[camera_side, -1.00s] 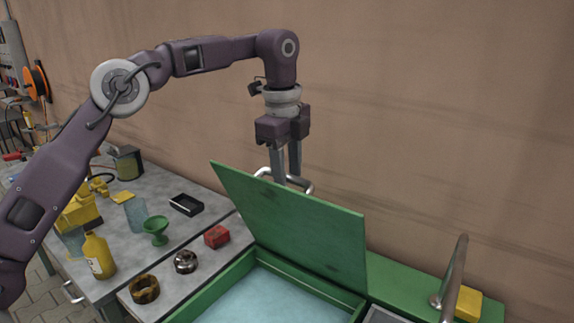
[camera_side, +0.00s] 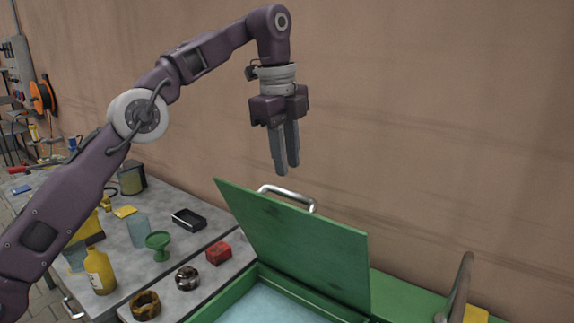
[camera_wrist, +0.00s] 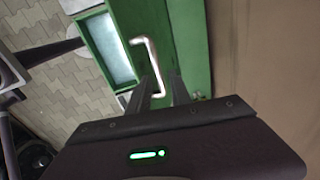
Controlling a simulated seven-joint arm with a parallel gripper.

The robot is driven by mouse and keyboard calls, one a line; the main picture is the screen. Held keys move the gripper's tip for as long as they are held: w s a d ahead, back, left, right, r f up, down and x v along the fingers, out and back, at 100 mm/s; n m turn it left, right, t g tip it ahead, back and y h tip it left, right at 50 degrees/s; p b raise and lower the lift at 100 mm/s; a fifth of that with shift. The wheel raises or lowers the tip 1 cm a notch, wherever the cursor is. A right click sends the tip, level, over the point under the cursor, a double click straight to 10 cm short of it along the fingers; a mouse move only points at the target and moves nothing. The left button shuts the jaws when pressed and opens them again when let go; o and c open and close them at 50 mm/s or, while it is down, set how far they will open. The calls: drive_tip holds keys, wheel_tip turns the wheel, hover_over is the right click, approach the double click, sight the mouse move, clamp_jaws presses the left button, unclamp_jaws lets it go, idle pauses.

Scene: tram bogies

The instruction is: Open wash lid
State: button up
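The green wash lid (camera_side: 300,240) stands raised on the green wash tank (camera_side: 243,283), tilted back towards the wall. Its bent metal handle (camera_side: 290,195) shows at the lid's upper edge, on the far side. The handle also shows in the wrist view (camera_wrist: 155,62), beyond my fingertips. My gripper (camera_side: 284,172) hangs above the handle with its fingers pointing down, clear of handle and lid. In the wrist view a gap shows between the two fingers (camera_wrist: 162,75), and nothing is held between them.
Pale blue water (camera_side: 262,303) lies in the tank. On the grey bench at left stand a yellow bottle (camera_side: 99,270), a green cup (camera_side: 158,245), a red block (camera_side: 218,253), a black tray (camera_side: 188,219) and rings. A curved metal tap (camera_side: 460,285) rises at right. The air around my gripper is free.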

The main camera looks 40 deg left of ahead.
sight(283, 190)
drive_tip(key=f+h, duration=0.1)
drive_tip(key=f, duration=0.1)
drive_tip(key=f+h, duration=0.1)
drive_tip(key=f+t+h, duration=0.1)
drive_tip(key=f+h, duration=0.1)
drive_tip(key=shift+s+a+f, duration=0.15)
drive_tip(key=shift+a+f, duration=0.15)
drive_tip(key=shift+a, duration=0.05)
drive_tip(key=shift+c, duration=0.3)
clamp_jaws()
idle(1.2)
